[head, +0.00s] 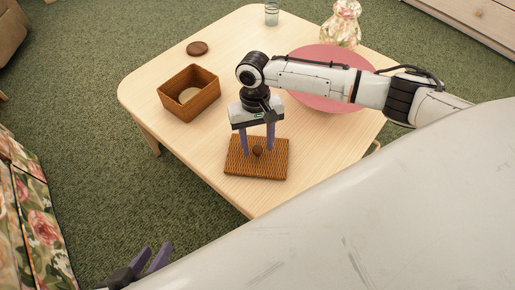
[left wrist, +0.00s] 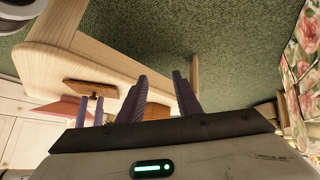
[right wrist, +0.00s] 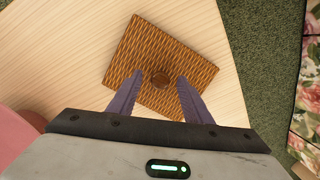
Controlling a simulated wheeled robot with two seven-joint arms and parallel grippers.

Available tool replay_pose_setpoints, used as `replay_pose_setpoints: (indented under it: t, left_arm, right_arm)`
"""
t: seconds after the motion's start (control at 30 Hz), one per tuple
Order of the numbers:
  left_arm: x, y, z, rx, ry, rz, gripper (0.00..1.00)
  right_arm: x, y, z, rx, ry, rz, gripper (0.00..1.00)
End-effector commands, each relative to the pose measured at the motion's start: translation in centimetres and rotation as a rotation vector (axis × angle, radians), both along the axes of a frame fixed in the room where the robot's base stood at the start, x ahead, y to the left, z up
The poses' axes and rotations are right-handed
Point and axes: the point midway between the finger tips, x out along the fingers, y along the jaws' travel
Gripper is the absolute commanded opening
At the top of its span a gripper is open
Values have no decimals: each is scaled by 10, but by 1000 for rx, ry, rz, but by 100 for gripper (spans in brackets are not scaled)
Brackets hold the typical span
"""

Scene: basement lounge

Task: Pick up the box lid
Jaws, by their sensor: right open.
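The box lid (head: 243,168) is a flat, brown woven rectangle with a round dark knob (head: 257,151) in its middle. It lies on the light wooden table near the front edge. It fills the middle of the right wrist view (right wrist: 150,45). My right gripper (head: 258,150) points down over the lid, open, with its purple fingers on either side of the knob. Whether the fingertips touch the lid is not clear. My left gripper (head: 155,262) is open and empty, low off the table's front left side; its fingers show in the left wrist view (left wrist: 162,85).
An open woven box (head: 173,104) with a pale round thing inside stands left on the table (head: 150,85). A brown disc (head: 197,48), a glass (head: 271,14), a pink round thing (head: 325,100) and a floral vase-like object (head: 343,25) stand behind. A floral sofa (head: 35,220) is at left.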

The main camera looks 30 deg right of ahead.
Motion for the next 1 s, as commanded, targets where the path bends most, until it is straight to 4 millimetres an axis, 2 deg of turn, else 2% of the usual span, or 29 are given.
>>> replay_pose_setpoints:
  t: [0.03, 0.27, 0.5, 0.63, 1.0]
  left_arm:
    - [0, 0, 0, 0, 0, 0, 31]
    - [0, 0, 0, 1, 0, 1, 31]
    - [0, 0, 0, 0, -1, 1, 31]
    - [2, 1, 7, -1, -10, 7, 31]
    - [-9, 19, 25, -13, -83, 96, 31]
  right_arm:
    - [0, 0, 0, 0, 0, 0, 40]
    - [0, 0, 0, 0, 0, 1, 1]
    - [0, 0, 1, 0, 0, 1, 0]
    - [0, 0, 11, 1, -1, 1, 0]
    - [0, 0, 82, 1, -1, 0, 0]
